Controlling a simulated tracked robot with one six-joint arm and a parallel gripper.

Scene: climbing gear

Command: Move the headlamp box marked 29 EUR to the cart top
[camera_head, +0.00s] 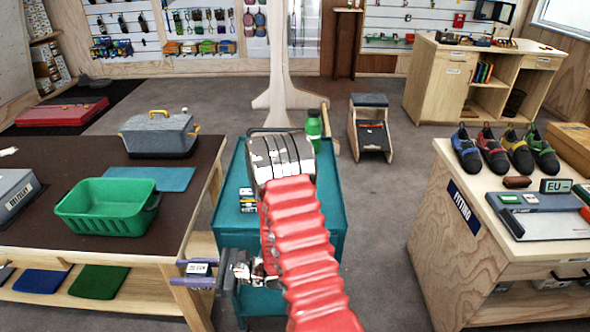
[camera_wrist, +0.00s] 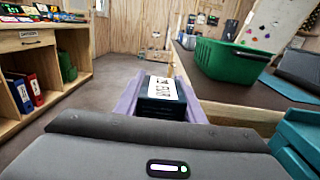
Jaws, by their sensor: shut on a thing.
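My gripper (camera_head: 192,271) has purple fingers and is shut on a small dark headlamp box (camera_head: 198,268) with a white price label. The box also shows between the fingers in the wrist view (camera_wrist: 161,93). Its label reads EUR, but the number is too small to read surely. The teal cart (camera_head: 329,200) stands in the middle of the head view, partly hidden by my red arm. The held box is left of the cart's front, beside the dark-topped table. Other small labelled boxes (camera_head: 247,201) sit on the cart top's left side.
A green bottle (camera_head: 313,125) stands at the cart's back right. The dark-topped table (camera_head: 60,215), left of the cart, carries a green crate (camera_head: 108,208) and a grey case (camera_head: 158,136). A wooden counter with shoes (camera_head: 440,190) stands at right. Open floor separates it from the cart.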

